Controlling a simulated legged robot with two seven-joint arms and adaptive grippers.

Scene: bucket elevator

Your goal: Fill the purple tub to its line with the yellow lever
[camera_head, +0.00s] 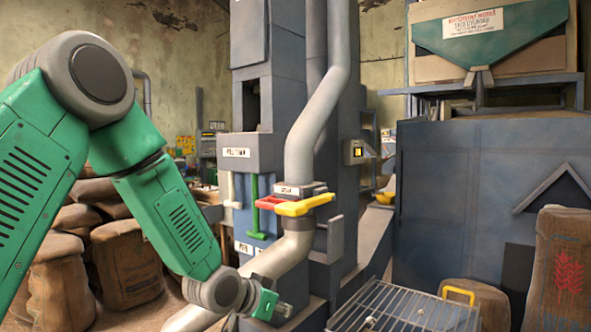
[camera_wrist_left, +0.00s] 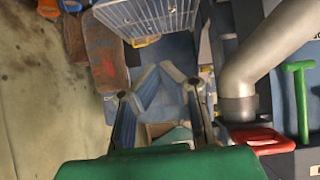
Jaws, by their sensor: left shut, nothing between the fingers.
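The yellow lever (camera_head: 306,205) sticks out to the right from the valve collar on the grey pipe. A red lever (camera_head: 275,202) sits beside it on the left, and also shows in the left wrist view (camera_wrist_left: 255,138). My left gripper (camera_head: 270,304) is low in the head view, below the levers and apart from them. In the left wrist view its fingers (camera_wrist_left: 160,72) are shut with nothing between them. I cannot make out the purple tub in either view. My right gripper is not in view.
A green T-handle (camera_head: 254,208) and a white handle (camera_head: 231,192) hang on the machine front. The grey pipe (camera_head: 316,120) runs down past the levers. A wire rack (camera_head: 405,310) stands at the lower right. Sacks (camera_head: 124,262) stand at left, another sack (camera_head: 562,270) at right.

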